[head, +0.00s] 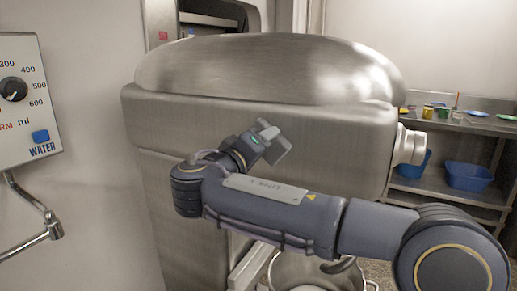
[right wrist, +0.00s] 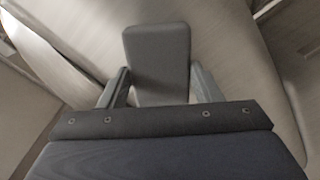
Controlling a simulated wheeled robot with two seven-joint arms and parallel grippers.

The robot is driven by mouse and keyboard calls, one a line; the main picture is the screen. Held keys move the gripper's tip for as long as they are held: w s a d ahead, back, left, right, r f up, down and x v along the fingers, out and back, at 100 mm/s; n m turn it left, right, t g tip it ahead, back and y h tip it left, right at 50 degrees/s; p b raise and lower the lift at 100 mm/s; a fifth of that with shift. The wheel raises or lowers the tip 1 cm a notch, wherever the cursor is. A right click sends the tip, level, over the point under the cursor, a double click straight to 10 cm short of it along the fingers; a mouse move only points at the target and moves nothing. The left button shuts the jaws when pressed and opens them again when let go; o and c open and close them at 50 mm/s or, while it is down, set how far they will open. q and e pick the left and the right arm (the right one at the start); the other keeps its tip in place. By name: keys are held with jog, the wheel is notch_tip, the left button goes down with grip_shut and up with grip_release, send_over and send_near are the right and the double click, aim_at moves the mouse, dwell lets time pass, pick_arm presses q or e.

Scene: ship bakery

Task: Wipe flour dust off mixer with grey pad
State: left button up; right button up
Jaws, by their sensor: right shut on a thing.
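The mixer (head: 300,130) is a large brushed-metal body with a rounded top, filling the middle of the head view. Its metal surface (right wrist: 225,40) also fills much of the right wrist view. My right gripper (head: 272,146) is in front of the mixer's front side. In the right wrist view its two fingers (right wrist: 160,88) are shut on the grey pad (right wrist: 158,50), a rounded rectangular block. The pad's far end points at the metal; I cannot tell whether it touches. No flour dust is clearly visible. My left gripper is not in view.
A water dispenser panel (head: 28,95) and metal tap (head: 50,225) are at the left. A metal bowl (head: 290,268) stands below the mixer. Shelves at the right hold blue tubs (head: 468,177) and small coloured items. The mixer's round side hub (head: 410,146) sticks out to the right.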

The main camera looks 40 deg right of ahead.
jog(key=shift+w+a+p, duration=0.25)
jog(key=shift+w+a, duration=0.4)
jog(key=shift+w, duration=1)
jog(key=shift+w+a+p, duration=0.3)
jog(key=shift+w+a, duration=0.4)
jog(key=shift+w, duration=1)
jog(key=shift+w+a+p, duration=0.25)
jog(key=shift+w+a, duration=0.4)
jog(key=shift+w, duration=1)
jog(key=shift+s+a+f, duration=0.1)
jog(key=shift+s+a, duration=0.05)
jog(key=shift+a, duration=0.35)
jog(key=shift+b+v, duration=0.75)
jog(key=shift+v, duration=1.75)
jog(key=shift+a, duration=0.1)
